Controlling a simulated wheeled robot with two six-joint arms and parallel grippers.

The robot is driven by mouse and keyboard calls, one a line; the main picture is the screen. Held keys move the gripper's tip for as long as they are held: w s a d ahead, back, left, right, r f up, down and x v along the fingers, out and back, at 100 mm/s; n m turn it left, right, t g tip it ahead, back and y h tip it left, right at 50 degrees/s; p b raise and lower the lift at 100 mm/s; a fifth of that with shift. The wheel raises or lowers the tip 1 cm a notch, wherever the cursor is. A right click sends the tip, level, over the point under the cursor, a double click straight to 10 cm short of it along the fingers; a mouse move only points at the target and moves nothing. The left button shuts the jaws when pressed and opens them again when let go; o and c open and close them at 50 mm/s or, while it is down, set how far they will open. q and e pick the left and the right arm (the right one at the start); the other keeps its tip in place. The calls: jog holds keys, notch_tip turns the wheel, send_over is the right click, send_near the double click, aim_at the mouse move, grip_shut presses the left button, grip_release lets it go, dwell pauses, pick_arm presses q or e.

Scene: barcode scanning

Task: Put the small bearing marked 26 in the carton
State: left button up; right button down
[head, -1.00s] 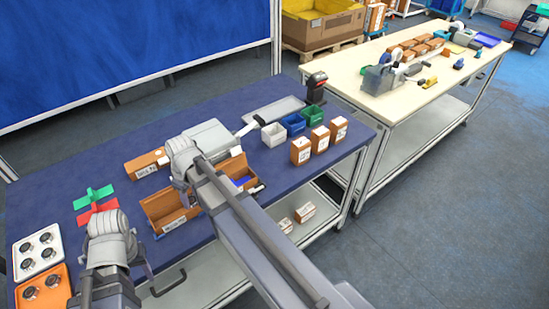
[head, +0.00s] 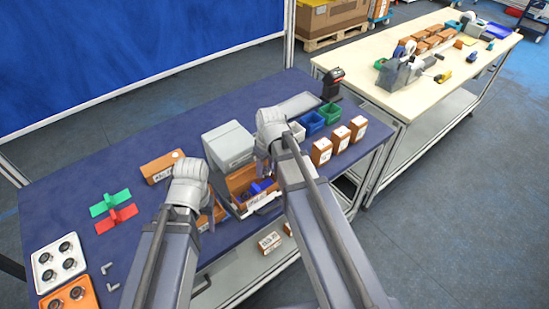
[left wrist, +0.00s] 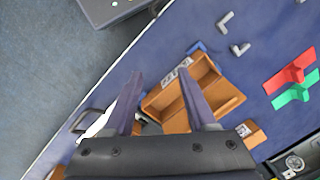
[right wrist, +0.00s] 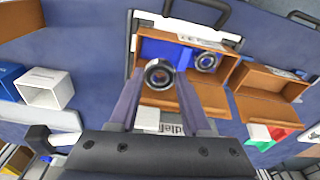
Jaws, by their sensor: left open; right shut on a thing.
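A small dark bearing with a metal ring (right wrist: 158,73) sits between the fingertips of my right gripper (right wrist: 158,78), which is shut on it. I cannot read a 26 on it. The bearing is held over an open brown carton (right wrist: 210,98) with a blue insert, where another bearing (right wrist: 206,62) lies. A second open brown carton (right wrist: 270,108) stands beside it and looks empty. My left gripper (left wrist: 162,78) is open, with an open brown carton (left wrist: 215,98) beyond its fingertips. In the head view both wrists hang over the cartons, and the fingertips are mostly hidden.
A grey box-shaped device (head: 229,146) stands behind the cartons. White, blue and green bins (head: 314,123) and upright orange boxes (head: 340,138) stand to the right. Green and red cross pieces (head: 115,215), a white tray (head: 60,262) and an orange tray (head: 72,297) with round parts lie left.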

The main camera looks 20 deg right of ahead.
aim_at(266, 171)
pick_arm(q)
jog(key=shift+o, duration=1.4)
notch_tip(266, 171, up, 2)
jog(key=shift+d+r+p, duration=0.1)
jog(key=shift+r+p, duration=0.05)
jog(key=shift+p, duration=0.65)
pick_arm(e)
notch_tip(266, 171, up, 2)
jog(key=shift+r+m, duration=0.2)
jog(key=shift+m, duration=0.3)
pick_arm(q)
jog(key=shift+o, duration=0.8)
pick_arm(e)
jog(key=shift+s, duration=0.1)
pick_arm(q)
jog(key=shift+o, duration=0.7)
jog(key=shift+f+b, duration=2.9)
pick_arm(e)
jog(key=shift+f, duration=2.9)
jog(key=shift+c, duration=1.4)
grip_release()
pick_arm(q)
jog(key=shift+r, duration=0.2)
pick_arm(e)
jog(key=shift+r, duration=0.15)
